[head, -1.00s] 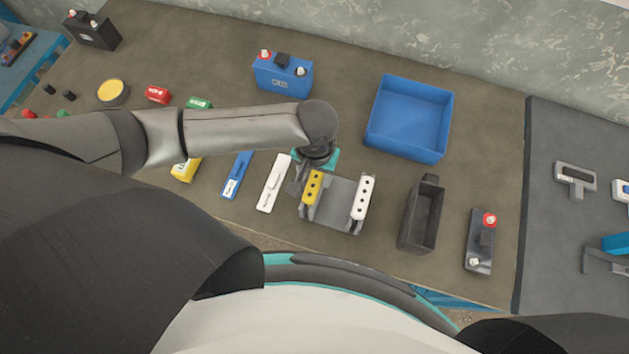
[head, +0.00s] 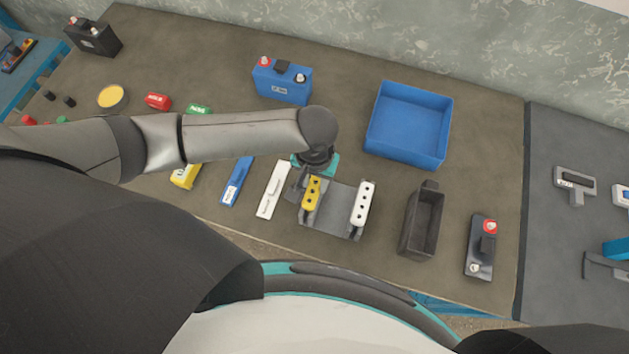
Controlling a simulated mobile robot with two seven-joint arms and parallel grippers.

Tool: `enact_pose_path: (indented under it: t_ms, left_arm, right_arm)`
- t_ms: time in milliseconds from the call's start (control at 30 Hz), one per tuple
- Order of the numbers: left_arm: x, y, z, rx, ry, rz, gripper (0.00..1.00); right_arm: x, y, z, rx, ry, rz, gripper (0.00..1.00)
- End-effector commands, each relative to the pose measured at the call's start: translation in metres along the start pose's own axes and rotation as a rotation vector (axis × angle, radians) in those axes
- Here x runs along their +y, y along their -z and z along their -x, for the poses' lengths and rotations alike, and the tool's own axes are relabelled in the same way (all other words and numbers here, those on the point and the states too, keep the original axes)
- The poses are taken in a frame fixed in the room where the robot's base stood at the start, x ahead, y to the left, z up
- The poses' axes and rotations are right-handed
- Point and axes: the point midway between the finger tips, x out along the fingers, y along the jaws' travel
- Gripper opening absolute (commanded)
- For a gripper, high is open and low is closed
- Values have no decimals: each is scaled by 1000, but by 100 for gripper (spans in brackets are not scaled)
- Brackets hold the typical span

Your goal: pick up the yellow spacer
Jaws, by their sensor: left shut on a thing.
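The yellow spacer (head: 311,193) is a short bar with dark holes, at the left side of a grey metal holder (head: 337,210) in the middle of the table. My left gripper (head: 306,187) reaches down over it from behind and is shut on it. The wrist and hand hide part of the fingers and the spacer's far end. I cannot tell whether the spacer is clear of the holder. A white spacer (head: 363,204) with dark holes stands at the holder's right side. My right gripper is not in view.
A blue bin (head: 408,125) stands behind to the right, and a blue battery (head: 282,80) behind to the left. A dark open case (head: 422,223) and a grey battery (head: 481,246) lie to the right. White (head: 272,188), blue (head: 237,180) and yellow (head: 186,175) items lie left.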

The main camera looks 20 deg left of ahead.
Motion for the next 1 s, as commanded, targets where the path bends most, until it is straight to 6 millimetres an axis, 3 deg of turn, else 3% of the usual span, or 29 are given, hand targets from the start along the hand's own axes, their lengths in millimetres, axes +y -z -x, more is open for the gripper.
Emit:
enact_pose_path:
  t_ms: [100,267,800,1000]
  left_arm:
    - [0,1,2,3,0,-1,0]
    - [0,0,31,2,-3,0,0]
    - [1,1,167,3,-3,-1,0]
    - [1,1,195,1,-2,0,0]
  right_arm:
    - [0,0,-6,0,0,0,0]
    - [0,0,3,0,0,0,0]
    - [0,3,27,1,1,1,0]
    - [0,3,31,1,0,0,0]
